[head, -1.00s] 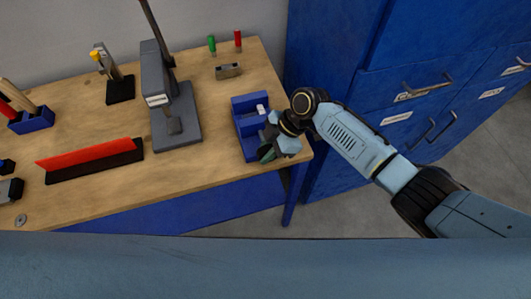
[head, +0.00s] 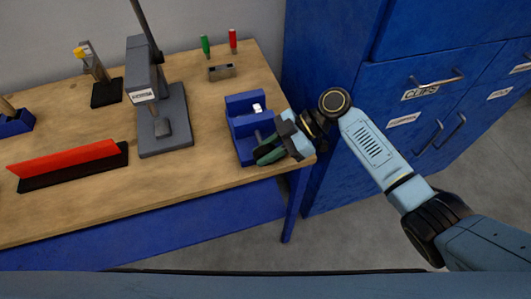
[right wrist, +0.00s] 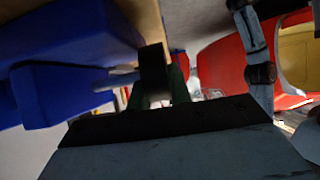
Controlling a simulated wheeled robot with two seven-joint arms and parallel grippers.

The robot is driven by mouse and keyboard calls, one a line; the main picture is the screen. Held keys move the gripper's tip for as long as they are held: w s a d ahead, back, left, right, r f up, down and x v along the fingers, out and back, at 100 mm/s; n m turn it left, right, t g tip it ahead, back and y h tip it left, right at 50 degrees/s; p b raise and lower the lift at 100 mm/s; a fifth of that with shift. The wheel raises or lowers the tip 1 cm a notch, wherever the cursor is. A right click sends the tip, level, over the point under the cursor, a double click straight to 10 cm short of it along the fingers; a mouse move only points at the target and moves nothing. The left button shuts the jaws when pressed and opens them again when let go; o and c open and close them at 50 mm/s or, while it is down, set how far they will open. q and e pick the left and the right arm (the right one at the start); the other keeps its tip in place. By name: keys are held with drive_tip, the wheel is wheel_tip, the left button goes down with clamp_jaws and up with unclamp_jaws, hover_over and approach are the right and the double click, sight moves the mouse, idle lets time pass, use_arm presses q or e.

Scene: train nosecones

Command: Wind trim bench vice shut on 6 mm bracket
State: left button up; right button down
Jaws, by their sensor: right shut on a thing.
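The blue bench vice (head: 241,128) stands at the right end of the wooden bench. A small pale piece (head: 257,108) shows between its jaws; I cannot tell whether the jaws touch it. My right gripper (head: 268,150) is at the front right of the vice. In the right wrist view its green fingers (right wrist: 160,95) are shut on a dark handle piece (right wrist: 153,72). A pale screw rod (right wrist: 115,80) runs from that piece to the blue vice body (right wrist: 60,60). My left gripper is not in view.
A grey press (head: 160,105) stands left of the vice. A red-and-black brake-like bar (head: 70,163) lies farther left. Green (head: 205,45) and red (head: 233,40) handled tools and a small metal block (head: 221,72) are behind. Blue cabinets (head: 430,90) stand to the right.

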drive_tip(key=c, duration=1.3)
unclamp_jaws()
drive_tip(key=shift+d, duration=0.1)
drive_tip(key=b+v, duration=0.1)
drive_tip(key=v, duration=1.2)
drive_tip(key=shift+w+d+r+b, duration=0.1)
drive_tip(key=shift+r+b, duration=0.05)
drive_tip(key=shift+b, duration=0.15)
